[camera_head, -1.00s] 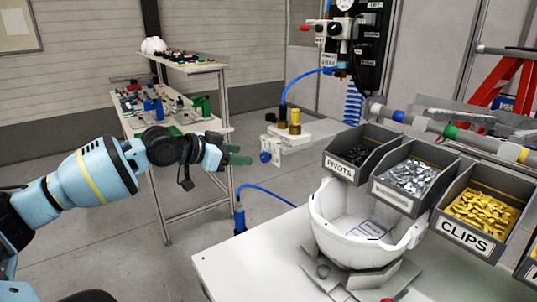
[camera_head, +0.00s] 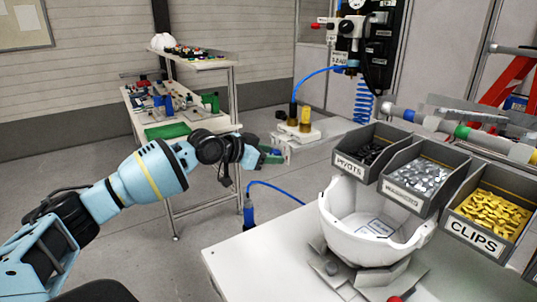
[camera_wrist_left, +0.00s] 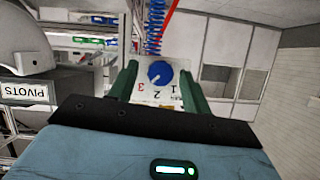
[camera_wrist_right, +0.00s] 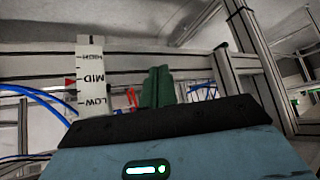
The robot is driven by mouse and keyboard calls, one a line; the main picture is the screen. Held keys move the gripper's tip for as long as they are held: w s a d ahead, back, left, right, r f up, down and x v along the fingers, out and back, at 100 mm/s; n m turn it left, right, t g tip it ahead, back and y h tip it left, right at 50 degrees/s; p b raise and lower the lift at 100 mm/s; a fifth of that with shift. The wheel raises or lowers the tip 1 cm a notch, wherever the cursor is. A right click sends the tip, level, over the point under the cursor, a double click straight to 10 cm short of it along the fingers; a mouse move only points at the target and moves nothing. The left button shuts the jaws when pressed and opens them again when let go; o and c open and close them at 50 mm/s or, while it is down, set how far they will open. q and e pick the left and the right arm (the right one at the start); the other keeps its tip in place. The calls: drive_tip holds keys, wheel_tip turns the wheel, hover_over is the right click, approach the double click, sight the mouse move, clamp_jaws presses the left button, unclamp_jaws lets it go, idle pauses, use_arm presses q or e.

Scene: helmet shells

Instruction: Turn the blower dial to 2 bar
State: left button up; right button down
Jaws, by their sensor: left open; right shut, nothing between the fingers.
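The blower dial is a round blue knob (camera_wrist_left: 160,72) on a white plate marked 1, 2 and 3, shown upside down in the left wrist view. Its pale pointer mark aims down-left in that view, roughly toward the 3. My left gripper (camera_head: 272,156) is open at the dial in the head view. In the left wrist view its green fingers stand on either side of the knob; whether they touch it I cannot tell. My right gripper (camera_wrist_right: 158,86) is shut and empty in the right wrist view, beside a scale marked LOW, MID and HIGH (camera_wrist_right: 91,78).
A white helmet shell (camera_head: 338,232) sits on a stand on the white table (camera_head: 240,258). Bins of pivots (camera_head: 352,165), washer-like parts and clips (camera_head: 474,236) stand to its right. A blue hose (camera_head: 275,186) curves below the dial. A shelf cart (camera_head: 176,190) stands behind my left arm.

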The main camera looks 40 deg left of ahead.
use_arm(q)
drive_tip(key=c, duration=1)
drive_tip(key=n+h, duration=0.1)
drive_tip(key=n, duration=0.1)
drive_tip(key=n+h, duration=0.1)
drive_tip(key=n, duration=0.1)
drive_tip(key=n+g+h, duration=0.1)
drive_tip(key=n+h, duration=0.1)
drive_tip(key=shift+w+a+f, duration=0.15)
drive_tip(key=shift+a, duration=0.2)
idle(0.5)
